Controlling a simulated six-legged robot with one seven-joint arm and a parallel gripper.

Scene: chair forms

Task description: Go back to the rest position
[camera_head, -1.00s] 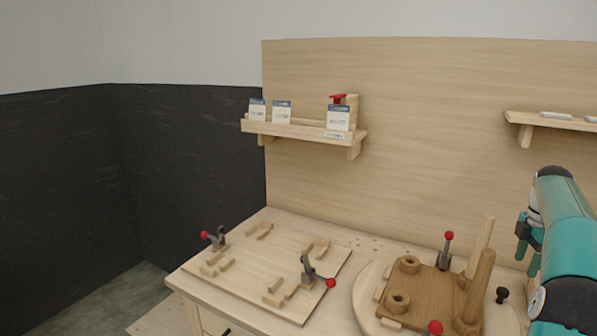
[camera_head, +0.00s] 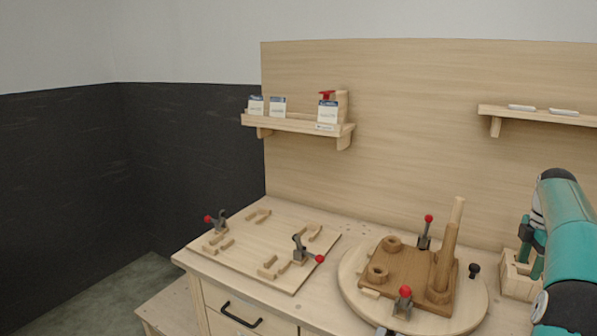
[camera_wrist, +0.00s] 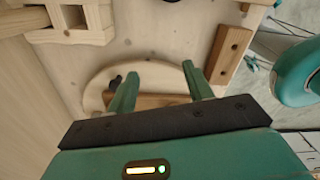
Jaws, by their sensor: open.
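My gripper (camera_wrist: 158,86) shows in the wrist view with its two teal fingers apart and nothing between them. Below the fingers lies part of a pale round board (camera_wrist: 97,88) with a brown wooden piece, partly hidden by the fingers. In the head view my teal arm is at the right edge, and the gripper's fingertips cannot be made out there. A brown chair seat (camera_head: 407,278) lies on the round board (camera_head: 352,262), with two upright legs and two empty ring sockets.
Red-knobbed clamps stand beside the seat. A flat fixture board (camera_head: 255,252) with clamps lies on the left of the workbench (camera_head: 335,312). A shelf (camera_head: 290,123) holds cards; another shelf (camera_head: 540,115) is at right. A light wooden block (camera_head: 517,280) stands near my arm.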

